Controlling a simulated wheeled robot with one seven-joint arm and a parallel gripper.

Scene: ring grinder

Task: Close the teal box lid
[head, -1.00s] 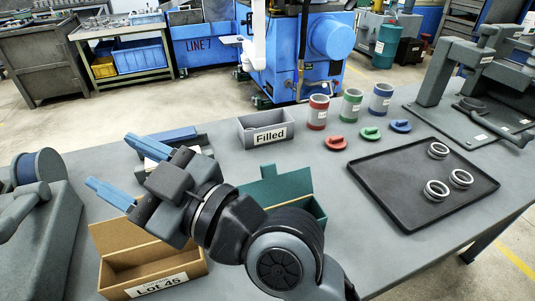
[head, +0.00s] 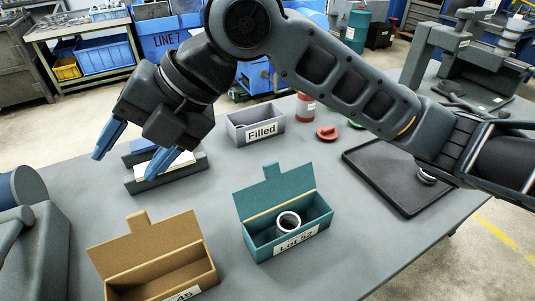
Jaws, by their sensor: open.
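The teal box (head: 255,239) stands on the grey table, right of centre. Its lid (head: 274,191) is open, raised at the back with a tab pointing up. A metal ring (head: 288,221) sits inside, and the front carries a "Lot 52" label. My gripper (head: 128,161) is open and empty, to the left of the teal box and raised above the table. Its blue fingers point down and to the left, apart from the box. My arm crosses the upper right of the head view.
An open brown box (head: 160,262) labelled Lot 45 stands left of the teal box. A grey "Filled" bin (head: 236,130) is behind. A black tray (head: 365,180) lies right, partly hidden by my arm. A red cylinder (head: 305,107) and red cap (head: 327,133) stand behind.

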